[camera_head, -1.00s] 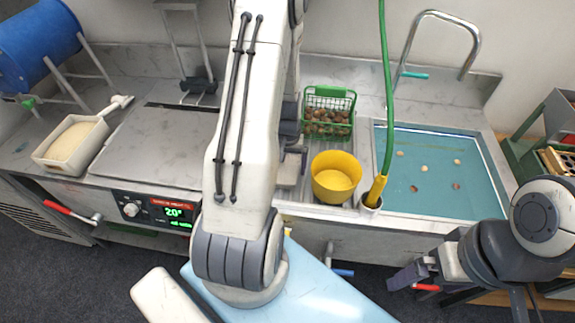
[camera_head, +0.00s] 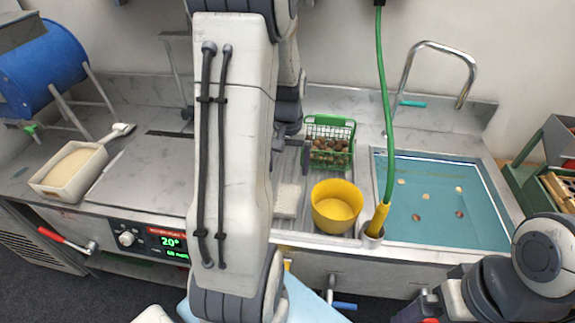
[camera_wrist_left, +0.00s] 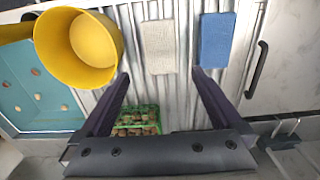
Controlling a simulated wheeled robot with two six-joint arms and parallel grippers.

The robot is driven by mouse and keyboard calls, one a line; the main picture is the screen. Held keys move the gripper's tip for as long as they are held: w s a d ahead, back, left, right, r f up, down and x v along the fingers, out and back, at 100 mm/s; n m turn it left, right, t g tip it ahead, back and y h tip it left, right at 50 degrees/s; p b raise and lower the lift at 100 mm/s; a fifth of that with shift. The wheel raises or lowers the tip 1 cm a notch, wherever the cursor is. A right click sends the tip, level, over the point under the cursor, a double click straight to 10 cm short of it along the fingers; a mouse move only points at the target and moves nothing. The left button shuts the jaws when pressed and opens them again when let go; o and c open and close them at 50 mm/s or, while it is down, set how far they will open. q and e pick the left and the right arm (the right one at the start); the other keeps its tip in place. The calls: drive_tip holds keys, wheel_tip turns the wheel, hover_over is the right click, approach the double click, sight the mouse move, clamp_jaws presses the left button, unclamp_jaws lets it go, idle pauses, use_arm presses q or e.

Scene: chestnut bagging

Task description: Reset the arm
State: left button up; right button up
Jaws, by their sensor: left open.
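My left arm hangs down the middle of the head view. Its gripper mostly hides behind the arm; a dark finger (camera_head: 305,158) shows beside the green basket. In the left wrist view the left gripper (camera_wrist_left: 160,75) is open, with nothing between its fingers, over the ribbed steel drainboard (camera_wrist_left: 184,25). A light sponge (camera_wrist_left: 159,46) and a blue sponge (camera_wrist_left: 216,40) lie past the fingertips. My right arm is at the lower right of the head view; its gripper (camera_head: 415,310) is cut by the bottom edge.
The green basket (camera_head: 331,129) of chestnuts stands behind the yellow bowl (camera_head: 336,206). A sink (camera_head: 445,215) with several floating chestnuts lies right, with a green hose (camera_head: 388,130) beside it. A white tray (camera_head: 52,190) and blue drum (camera_head: 42,68) stand left.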

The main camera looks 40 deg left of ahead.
sight(287, 197)
idle(0.3)
use_arm(q)
wheel_tip(287, 197, down, 12)
drive_tip(key=shift+r+p, duration=0.2)
drive_tip(key=shift+p, duration=0.6)
drive_tip(key=shift+f, duration=0.25)
drive_tip(key=shift+r, duration=1.6)
